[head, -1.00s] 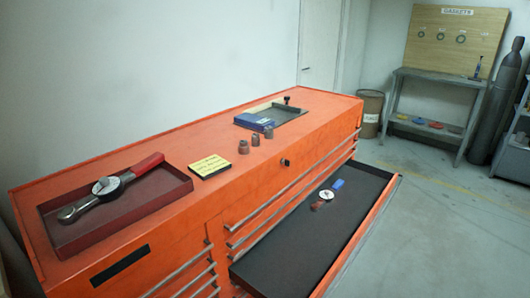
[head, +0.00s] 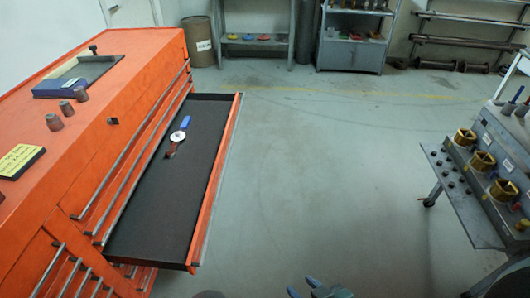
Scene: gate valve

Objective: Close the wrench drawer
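The wrench drawer (head: 200,160) stands pulled out from the right side of the orange tool chest (head: 105,100). It has a dark lining and an orange front with a long rail. Inside lies a small tool (head: 178,138) with a white round dial, a blue end and a reddish end. My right gripper (head: 303,288) shows only in part at the bottom edge. Its two bluish fingertips are apart with nothing seen between them. It is well clear of the drawer, to the right of and nearer than its front. My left gripper is not in view.
On the chest top are a tray with a blue box (head: 62,86), several sockets (head: 54,122) and a yellow note (head: 18,160). A grey cart (head: 485,175) with brass fittings stands at the right. The floor between drawer and cart is clear.

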